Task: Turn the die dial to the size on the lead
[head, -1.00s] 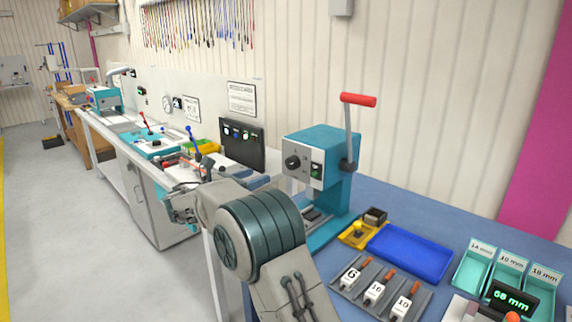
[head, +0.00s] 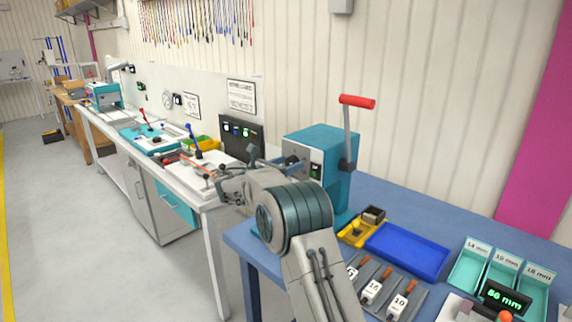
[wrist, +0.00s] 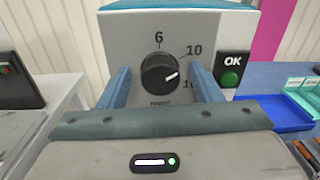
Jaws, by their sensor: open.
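The teal crimping press (head: 325,150) with its red-handled lever stands on the blue bench. In the wrist view its black die dial (wrist: 158,74) sits on the grey face, with 6 above, 10 at upper right and a partly hidden number below that. Leads tagged 16 (head: 373,286), 10 (head: 400,303) and a partly covered one lie in a rack.
A green button under an OK label (wrist: 231,72) is right of the dial, close to the right finger. A blue tray (head: 408,250), a yellow tray (head: 350,236) and teal bins marked in mm (head: 470,268) are on the bench. A white bench (head: 205,200) runs off left.

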